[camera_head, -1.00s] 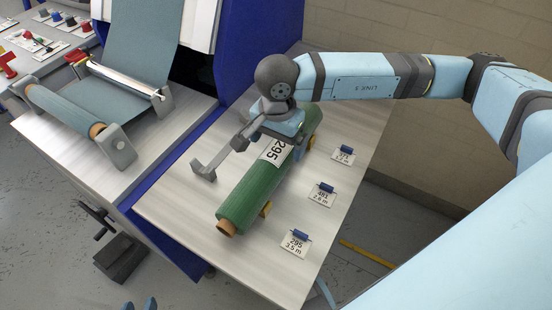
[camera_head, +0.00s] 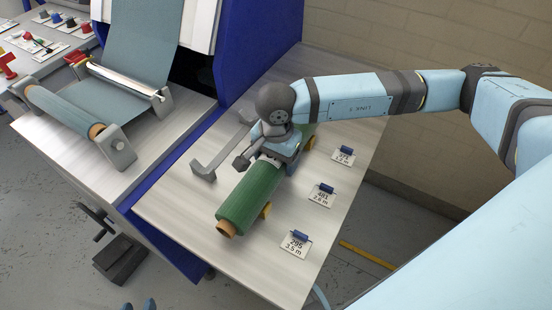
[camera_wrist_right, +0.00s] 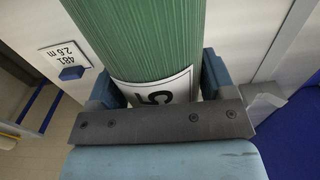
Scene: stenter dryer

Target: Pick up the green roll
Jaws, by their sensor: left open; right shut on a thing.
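The green roll (camera_head: 250,200) lies lengthwise on the light table, its brown core end (camera_head: 226,229) facing the near edge. My right gripper (camera_head: 270,157) is over the roll's middle and shut on it, covering most of the white label. In the right wrist view, the green roll (camera_wrist_right: 148,38) is between the two blue fingers of the right gripper (camera_wrist_right: 160,85), with part of the label (camera_wrist_right: 160,88) showing. The roll's far part is mostly hidden by my arm.
A grey bracket (camera_head: 222,146) stands left of the roll. Yellow supports (camera_head: 266,209) touch its right side. Tags with blue clips, including "295 3.5 m" (camera_head: 296,244), lie to the right. A blue-grey fabric roll (camera_head: 64,112) sits in a machine at left.

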